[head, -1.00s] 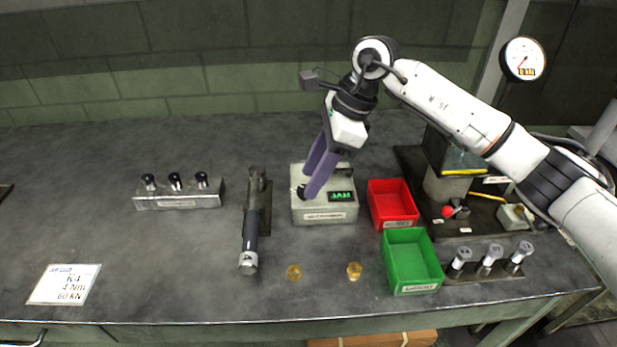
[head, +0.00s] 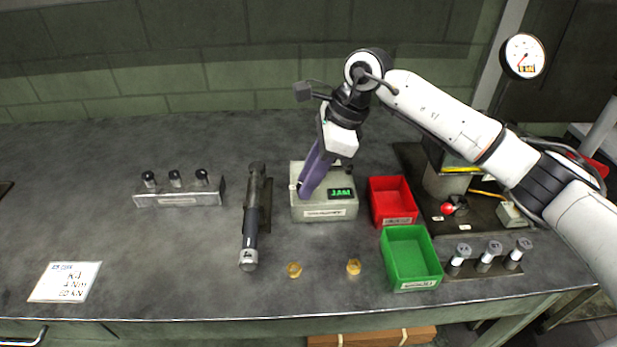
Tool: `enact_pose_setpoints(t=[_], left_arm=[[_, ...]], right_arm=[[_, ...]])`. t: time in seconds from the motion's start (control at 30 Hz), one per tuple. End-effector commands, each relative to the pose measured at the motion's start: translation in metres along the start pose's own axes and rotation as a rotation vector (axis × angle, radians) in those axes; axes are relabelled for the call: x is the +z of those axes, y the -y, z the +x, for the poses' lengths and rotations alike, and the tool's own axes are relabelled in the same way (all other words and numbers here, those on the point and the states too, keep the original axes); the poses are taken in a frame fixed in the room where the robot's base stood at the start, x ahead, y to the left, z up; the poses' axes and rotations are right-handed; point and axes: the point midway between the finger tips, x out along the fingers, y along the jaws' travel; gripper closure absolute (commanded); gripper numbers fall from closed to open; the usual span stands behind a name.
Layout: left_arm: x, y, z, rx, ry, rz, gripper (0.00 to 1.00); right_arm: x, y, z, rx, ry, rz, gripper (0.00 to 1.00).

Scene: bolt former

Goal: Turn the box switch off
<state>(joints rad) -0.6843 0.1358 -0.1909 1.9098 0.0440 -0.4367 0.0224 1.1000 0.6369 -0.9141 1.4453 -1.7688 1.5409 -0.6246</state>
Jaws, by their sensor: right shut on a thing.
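The grey box (head: 324,213) stands on the bench near the middle, with a lit green display (head: 341,193) on its sloped top. Its switch is hidden behind my fingers at the left of the top. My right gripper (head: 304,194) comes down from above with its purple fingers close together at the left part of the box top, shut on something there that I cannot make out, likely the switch. My left gripper is not in view.
A red bin (head: 393,221) and a green bin (head: 411,285) stand right of the box. A torque tool (head: 251,225) lies to its left, and two brass rings (head: 294,270) lie in front. A press with a gauge (head: 524,56) is at the right.

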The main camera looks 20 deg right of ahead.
Motion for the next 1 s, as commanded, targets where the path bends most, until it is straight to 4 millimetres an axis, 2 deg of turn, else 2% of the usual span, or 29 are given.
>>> enact_pose_setpoints(t=[0.27, 1.0], left_arm=[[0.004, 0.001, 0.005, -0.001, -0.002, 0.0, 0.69], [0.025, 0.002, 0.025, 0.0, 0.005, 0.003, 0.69]], right_arm=[[-0.001, -0.001, 0.001, -0.052, 0.0, 0.118, 0.99], [0.002, -0.006, 0.001, -0.262, 0.003, 0.626, 0.99]])
